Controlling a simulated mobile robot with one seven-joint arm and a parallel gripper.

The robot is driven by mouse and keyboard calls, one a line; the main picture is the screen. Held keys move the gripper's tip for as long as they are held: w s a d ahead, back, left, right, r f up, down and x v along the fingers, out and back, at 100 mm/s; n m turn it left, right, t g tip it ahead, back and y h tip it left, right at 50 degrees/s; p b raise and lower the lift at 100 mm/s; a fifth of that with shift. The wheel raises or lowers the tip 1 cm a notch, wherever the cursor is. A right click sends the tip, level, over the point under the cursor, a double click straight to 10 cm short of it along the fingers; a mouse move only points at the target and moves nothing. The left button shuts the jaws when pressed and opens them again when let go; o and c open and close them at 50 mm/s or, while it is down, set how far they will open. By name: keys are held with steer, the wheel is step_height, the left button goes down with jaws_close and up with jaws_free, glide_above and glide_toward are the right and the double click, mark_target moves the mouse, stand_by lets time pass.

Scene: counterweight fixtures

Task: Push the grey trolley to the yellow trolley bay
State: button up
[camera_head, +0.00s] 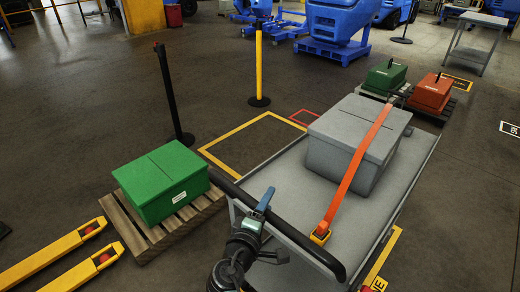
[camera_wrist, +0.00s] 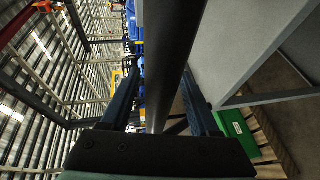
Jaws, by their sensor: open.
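The grey trolley (camera_head: 285,200) stands in the middle of the head view, its black push bar (camera_head: 305,247) toward me. It carries a grey lidded box (camera_head: 345,145) crossed by an orange strap (camera_head: 355,170). My gripper (camera_head: 264,203) is at the push bar. In the wrist view, the dark bar (camera_wrist: 163,50) runs between the two spread fingers of my gripper (camera_wrist: 160,100); I cannot tell whether they touch it. A yellow floor outline (camera_head: 225,139) lies beyond the trolley's left side. Another yellow marking (camera_head: 383,258) with partly hidden lettering is at the trolley's right.
A green box (camera_head: 160,180) on a wooden pallet (camera_head: 145,238) stands close left of the trolley, with yellow forks (camera_head: 50,244) beside it. A black post (camera_head: 172,95) and yellow post (camera_head: 259,65) flank the yellow outline. Smaller green (camera_head: 385,76) and orange boxes (camera_head: 432,93) stand behind.

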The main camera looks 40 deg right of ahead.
steer(key=v, duration=1.2)
steer(key=shift+a+r+b, duration=0.15)
steer(key=shift+a+b, duration=0.15)
steer(key=shift+b, duration=0.1)
steer(key=shift+s, duration=0.1)
steer(key=w+a+r+m+t+y, duration=0.1)
steer(key=w+a+r+t+y, duration=0.2)
steer(key=r, duration=0.6)
steer(key=w+a+r+m+t+y, duration=0.15)
steer(key=w+a+r+t, duration=0.3)
steer(key=r, duration=0.45)
steer(key=w+a+r+m+t+y, duration=0.1)
steer(key=w+a+r+m+t, duration=0.15)
steer(key=a+r, duration=0.45)
steer(key=s+a+r+t+y, duration=0.3)
steer(key=s+r, duration=0.1)
steer(key=r, duration=0.5)
steer(key=s+a+r+t+y, duration=0.3)
steer(key=s+r+t, duration=0.1)
steer(key=r, duration=0.6)
steer(key=s+a+r+n+t+y+p, duration=0.1)
steer(key=s+a+r+t+y, duration=0.2)
steer(key=r, duration=0.6)
steer(key=shift+s+a+r+t, duration=0.2)
steer(key=shift+s+a+t, duration=0.1)
steer(key=shift+s+a, duration=0.2)
steer(key=shift+w, duration=0.1)
steer(key=shift+c, duration=0.4)
